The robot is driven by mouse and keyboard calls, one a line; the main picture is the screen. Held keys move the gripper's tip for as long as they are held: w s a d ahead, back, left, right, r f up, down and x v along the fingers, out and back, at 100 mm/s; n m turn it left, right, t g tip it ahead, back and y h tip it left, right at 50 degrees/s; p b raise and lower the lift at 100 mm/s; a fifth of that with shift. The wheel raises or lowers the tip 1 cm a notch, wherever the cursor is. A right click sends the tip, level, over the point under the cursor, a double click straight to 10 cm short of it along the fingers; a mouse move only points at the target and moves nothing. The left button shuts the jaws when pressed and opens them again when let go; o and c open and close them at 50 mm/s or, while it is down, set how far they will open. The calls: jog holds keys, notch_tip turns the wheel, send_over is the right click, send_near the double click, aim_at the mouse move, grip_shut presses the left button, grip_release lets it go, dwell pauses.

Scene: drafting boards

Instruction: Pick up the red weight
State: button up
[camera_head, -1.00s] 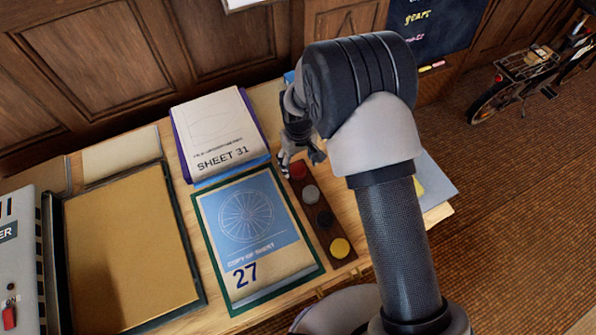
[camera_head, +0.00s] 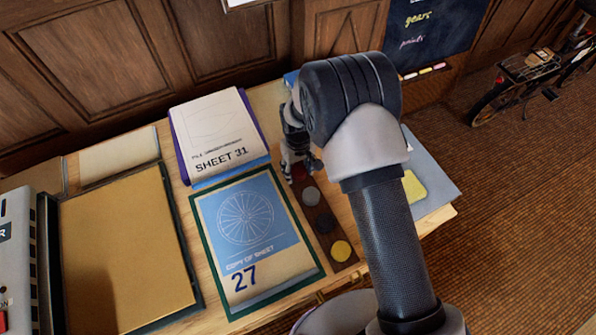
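The red weight (camera_head: 299,173) sits at the far end of a dark wooden strip (camera_head: 328,238) on the table, mostly hidden by my gripper. My gripper (camera_head: 299,176) points down right at the red weight, with finger parts showing on either side of it. I cannot tell whether the fingers touch it or how far apart they are. Nearer on the same strip lie a grey weight (camera_head: 310,196), a black weight (camera_head: 325,223) and a yellow weight (camera_head: 341,250).
Left of the strip lies the blue sheet marked 27 (camera_head: 250,285) on a green board. Behind it is a pad marked SHEET 31 (camera_head: 215,135). A tan board (camera_head: 125,250) lies farther left. A grey folder (camera_head: 428,178) with a yellow patch lies right of my arm.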

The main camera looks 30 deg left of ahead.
jog(key=c, duration=1)
jog(key=shift+r, duration=0.1)
jog(key=shift+c, duration=0.2)
